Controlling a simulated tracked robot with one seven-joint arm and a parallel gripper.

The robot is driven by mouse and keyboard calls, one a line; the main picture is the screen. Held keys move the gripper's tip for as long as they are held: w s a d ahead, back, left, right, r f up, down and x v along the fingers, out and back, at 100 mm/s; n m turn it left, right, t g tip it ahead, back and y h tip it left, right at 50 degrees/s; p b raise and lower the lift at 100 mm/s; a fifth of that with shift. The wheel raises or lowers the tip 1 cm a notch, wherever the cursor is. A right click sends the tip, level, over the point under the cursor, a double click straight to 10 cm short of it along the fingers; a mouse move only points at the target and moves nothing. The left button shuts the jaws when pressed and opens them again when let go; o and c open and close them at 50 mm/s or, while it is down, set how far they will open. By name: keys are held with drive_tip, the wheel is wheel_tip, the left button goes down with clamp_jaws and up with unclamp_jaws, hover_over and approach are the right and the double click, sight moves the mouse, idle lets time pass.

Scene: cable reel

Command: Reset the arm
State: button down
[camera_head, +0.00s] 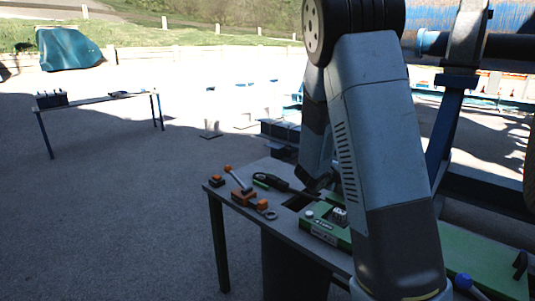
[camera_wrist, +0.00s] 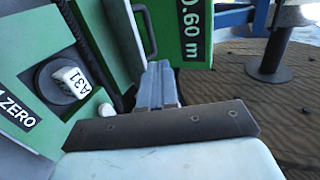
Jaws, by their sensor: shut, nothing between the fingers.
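My arm (camera_head: 375,130) stands upright across the middle right of the head view and bends down behind itself. My gripper (camera_wrist: 158,85) shows in the wrist view with its fingers together and nothing between them. It points over or beside a green device with a white knob marked A31 (camera_wrist: 70,82) and a ZERO label (camera_wrist: 17,118). A green panel carrying a 0.60 m label (camera_wrist: 193,30) is just beyond the fingertips. In the head view my fingertips are not clearly visible. The green device (camera_head: 322,228) sits on the workbench (camera_head: 222,190), partly hidden by my arm.
Orange-and-black tools (camera_head: 243,196) and a dark-handled tool (camera_head: 275,182) lie on the bench's left part. A blue-framed reel stand (camera_head: 447,125) rises at right. A second table (camera_head: 95,100) stands at far left. The ground between the tables is open.

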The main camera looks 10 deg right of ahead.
drive_tip(key=s+a+r+m+g+y, duration=0.1)
drive_tip(key=s+r+m+g, duration=0.1)
drive_tip(key=s+r+m, duration=0.65)
drive_tip(key=s+r+m+g+y, duration=0.25)
drive_tip(key=s+m, duration=0.75)
drive_tip(key=m, duration=0.6)
drive_tip(key=s+a+r+m+t+y, duration=0.1)
drive_tip(key=s+a+r+m+y, duration=0.2)
drive_tip(key=s+a+m, duration=0.4)
drive_tip(key=s+a+r+m+t+y, duration=0.1)
drive_tip(key=s+a+r+m+y, duration=0.2)
drive_tip(key=s+a+m, duration=0.5)
drive_tip(key=m+y, duration=0.1)
drive_tip(key=m, duration=0.2)
drive_tip(key=shift+s+a+r+m, duration=0.2)
drive_tip(key=shift+s+a+m, duration=0.1)
drive_tip(key=shift+s+m, duration=0.05)
